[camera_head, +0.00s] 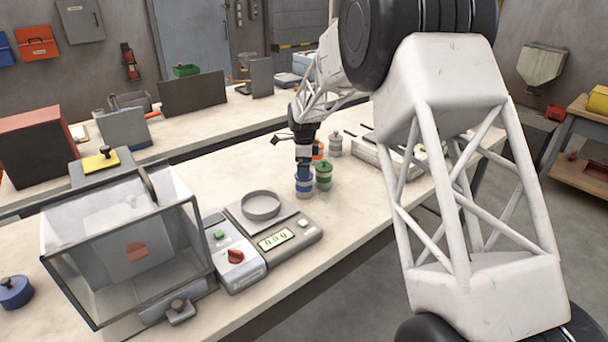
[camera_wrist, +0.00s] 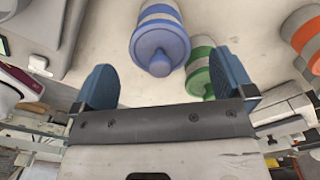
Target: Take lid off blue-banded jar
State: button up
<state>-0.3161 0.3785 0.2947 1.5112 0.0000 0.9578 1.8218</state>
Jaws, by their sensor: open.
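The blue-banded jar (camera_head: 304,187) stands upright on the near bench. In the wrist view, its blue lid (camera_wrist: 159,50) with a round knob sits on the jar. My gripper (camera_head: 303,170) is just above this jar in the head view and partly hides its top. In the wrist view, my gripper (camera_wrist: 162,65) is open, with one blue finger on each side of the lid's knob and nothing held. I cannot tell how far the fingertips are from the lid.
A green-banded jar (camera_head: 323,176) stands close beside it, near one finger. An orange jar (camera_head: 318,149) and a grey jar (camera_head: 335,145) stand behind. A scale (camera_head: 290,240) with a ring-shaped pan and a clear-sided box (camera_head: 130,250) are to the left. Bare bench lies left of the jars.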

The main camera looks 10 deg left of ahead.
jog(key=shift+f, duration=1.05)
jog(key=shift+c, duration=0.5)
jog(key=c, duration=0.9)
